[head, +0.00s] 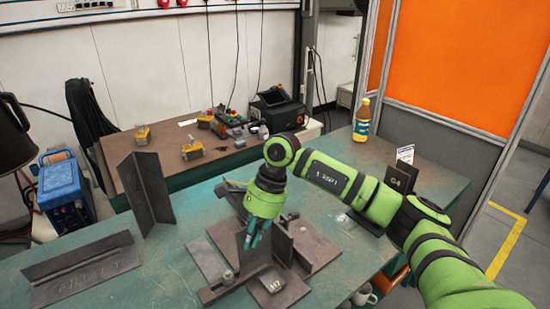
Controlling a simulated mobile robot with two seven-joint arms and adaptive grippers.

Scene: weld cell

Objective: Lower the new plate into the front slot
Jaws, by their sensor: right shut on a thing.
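My right gripper (256,236) points down over the middle of the green table and is shut on a dark grey steel plate (256,255). The plate stands upright at the front of a steel fixture (318,252) with a flat brown base. Another upright plate (282,244) stands just right of the held one. A bar with a bolt (228,277) and a block marked "H7" (277,287) lie in front. The held plate's lower edge is hidden, so I cannot tell whether it sits in the slot. My left gripper is not in view.
An angled steel piece (147,192) and a long welded piece (85,268) stand on the left of the table. A yellow-capped bottle (362,120) and a "G4" block (399,178) are at the right. A brown bench (165,157) with tools is behind.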

